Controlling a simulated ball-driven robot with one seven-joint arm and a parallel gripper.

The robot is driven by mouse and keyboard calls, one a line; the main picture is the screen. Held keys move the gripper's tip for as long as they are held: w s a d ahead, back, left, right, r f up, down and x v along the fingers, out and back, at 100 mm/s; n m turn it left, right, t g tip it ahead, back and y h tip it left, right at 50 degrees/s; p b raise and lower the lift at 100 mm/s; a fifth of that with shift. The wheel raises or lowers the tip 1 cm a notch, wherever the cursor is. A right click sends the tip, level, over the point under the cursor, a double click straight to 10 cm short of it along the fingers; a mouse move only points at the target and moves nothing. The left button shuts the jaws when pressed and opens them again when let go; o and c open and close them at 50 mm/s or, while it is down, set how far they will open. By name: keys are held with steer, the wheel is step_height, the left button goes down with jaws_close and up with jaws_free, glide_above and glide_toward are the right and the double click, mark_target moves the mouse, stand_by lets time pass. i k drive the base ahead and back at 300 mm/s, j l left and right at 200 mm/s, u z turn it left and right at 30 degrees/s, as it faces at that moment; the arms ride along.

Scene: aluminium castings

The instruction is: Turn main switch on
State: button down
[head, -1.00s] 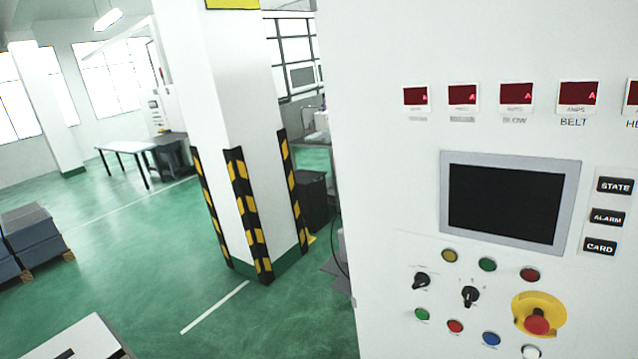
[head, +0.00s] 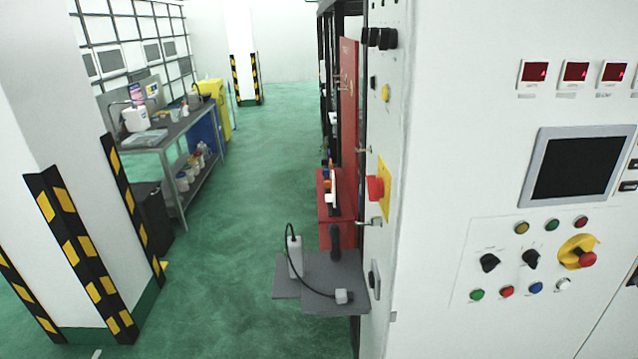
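A white control cabinet (head: 465,110) fills the right of the head view. On its narrow left side a red knob (head: 375,189) stands out from a yellow plate (head: 385,172), seen edge-on; it looks like a main switch, but its position and any label cannot be read. On the front panel there are two black rotary knobs, the left one (head: 489,262) and the right one (head: 531,258), and a red mushroom button (head: 587,259) on a yellow base. My gripper is not in view.
A grey shelf (head: 340,290) with a white device and cable juts from the cabinet's side. Behind it are red boxes (head: 337,200). A striped pillar (head: 80,200) stands at left. Green floor (head: 235,250) between pillar and cabinet is clear. A workbench (head: 165,135) stands farther back.

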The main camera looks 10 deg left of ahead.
mark_target(375, 186)
steer(key=j, duration=0.3)
steer(key=k+l, duration=0.25)
steer(key=i+l+u, duration=0.5)
steer(key=i+l, duration=0.2)
steer(key=l, duration=0.15)
steer(key=i+j+u, duration=0.1)
steer(key=i, duration=0.35)
steer(key=i+j+u, duration=0.15)
steer(key=i, duration=0.35)
steer(key=i+j+z, duration=0.7)
steer(key=j+z, duration=0.25)
